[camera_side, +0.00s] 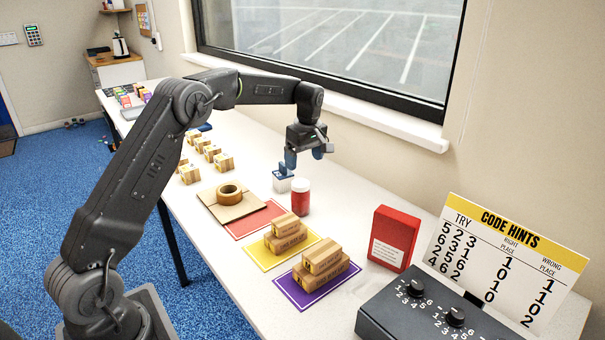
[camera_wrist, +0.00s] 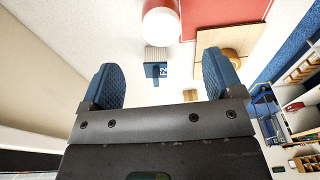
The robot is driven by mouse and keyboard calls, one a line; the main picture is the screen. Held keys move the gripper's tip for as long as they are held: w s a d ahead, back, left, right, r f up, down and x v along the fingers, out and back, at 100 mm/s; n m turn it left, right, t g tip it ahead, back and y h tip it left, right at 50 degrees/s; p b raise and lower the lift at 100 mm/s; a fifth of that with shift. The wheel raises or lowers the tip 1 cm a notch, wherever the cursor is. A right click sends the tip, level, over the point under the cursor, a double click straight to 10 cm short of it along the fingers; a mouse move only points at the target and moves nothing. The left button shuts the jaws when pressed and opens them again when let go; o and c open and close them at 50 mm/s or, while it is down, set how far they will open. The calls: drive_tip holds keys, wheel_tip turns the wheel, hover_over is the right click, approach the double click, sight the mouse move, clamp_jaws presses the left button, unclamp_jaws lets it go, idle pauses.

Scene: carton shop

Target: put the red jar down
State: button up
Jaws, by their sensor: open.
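The red jar (camera_side: 300,201) with a white lid stands upright on the white table, just right of the red mat (camera_side: 258,218). In the wrist view the jar's white lid (camera_wrist: 161,27) shows at the top, beyond the fingertips. My gripper (camera_side: 304,157) is above the table, over the area of the jar and the small white-and-blue item beside it. Its two blue fingers (camera_wrist: 162,82) are spread wide with nothing held between them. The jar is clear of both fingers.
A small white-and-blue item (camera_side: 282,184) stands close beside the jar. A tape roll (camera_side: 229,192) lies on cardboard to the left. Small cartons sit on the yellow mat (camera_side: 262,257) and purple mat (camera_side: 294,292). A red box (camera_side: 393,238) stands at the right, near a code sign (camera_side: 503,262).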

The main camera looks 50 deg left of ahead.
drive_tip(key=s+d+r+m+t, duration=0.1)
drive_tip(key=s+d+r+m, duration=0.4)
drive_tip(key=r, duration=0.5)
drive_tip(key=s+d+r+m+t, duration=0.1)
drive_tip(key=s+d+m, duration=0.3)
drive_tip(key=s, duration=0.6)
drive_tip(key=s+d+r+m+t, duration=0.2)
drive_tip(key=s+d+m, duration=0.2)
drive_tip(key=s+d, duration=0.3)
drive_tip(key=s, duration=0.4)
drive_tip(key=shift+d+m+h, duration=0.4)
drive_tip(key=shift+o, duration=0.5)
drive_tip(key=s+d+f+m+t, duration=0.1)
drive_tip(key=s+f+m, duration=0.3)
drive_tip(key=s, duration=0.4)
drive_tip(key=shift+d+t+h, duration=0.3)
drive_tip(key=shift+d, duration=0.4)
